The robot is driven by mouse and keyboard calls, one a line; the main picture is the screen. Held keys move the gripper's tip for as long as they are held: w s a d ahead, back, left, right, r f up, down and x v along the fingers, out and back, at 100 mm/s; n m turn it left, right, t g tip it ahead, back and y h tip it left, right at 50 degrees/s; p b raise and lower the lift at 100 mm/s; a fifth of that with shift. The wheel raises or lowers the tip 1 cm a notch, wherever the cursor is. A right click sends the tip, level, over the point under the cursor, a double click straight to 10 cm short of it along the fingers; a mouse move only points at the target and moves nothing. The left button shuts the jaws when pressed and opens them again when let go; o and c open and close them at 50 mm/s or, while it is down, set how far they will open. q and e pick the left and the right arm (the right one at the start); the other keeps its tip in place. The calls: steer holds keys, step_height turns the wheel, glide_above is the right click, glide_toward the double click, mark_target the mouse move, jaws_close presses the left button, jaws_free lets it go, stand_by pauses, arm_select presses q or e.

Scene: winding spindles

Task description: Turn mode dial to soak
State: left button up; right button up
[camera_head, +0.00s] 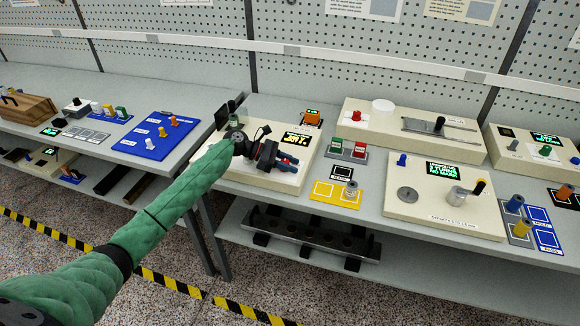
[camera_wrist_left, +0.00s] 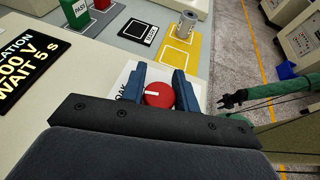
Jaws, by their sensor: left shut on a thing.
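The mode dial is a red knob (camera_wrist_left: 159,95) with a white pointer bar, in the left wrist view. It is on a cream instrument (camera_head: 237,177), beside a white label whose visible letters read "OAK". My left gripper (camera_head: 288,163) reaches down to the front right of this instrument. Its blue fingers are on both sides of the knob, shut on it.
A green-text display (camera_head: 297,142) is on the same instrument. To its right are a yellow-bordered mat (camera_head: 322,196) with a metal cylinder (camera_head: 351,188), and green and red blocks (camera_head: 359,149). A blue board (camera_head: 150,142) lies left, across a gap between the benches.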

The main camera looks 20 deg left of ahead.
arm_select(q)
steer(key=shift+s+a+m+g, duration=0.1)
steer(key=shift+m+g, duration=0.9)
steer(key=shift+g, duration=0.2)
arm_select(e)
steer(key=shift+w+a+r, duration=0.2)
steer(key=shift+r, duration=0.15)
steer(key=shift+w+r, duration=0.1)
arm_select(q)
steer(key=o, duration=0.9)
steer(key=shift+o, duration=0.2)
steer(key=shift+r+b, duration=0.1)
steer(key=shift+b, duration=0.2)
arm_select(e)
steer(key=shift+f, duration=0.2)
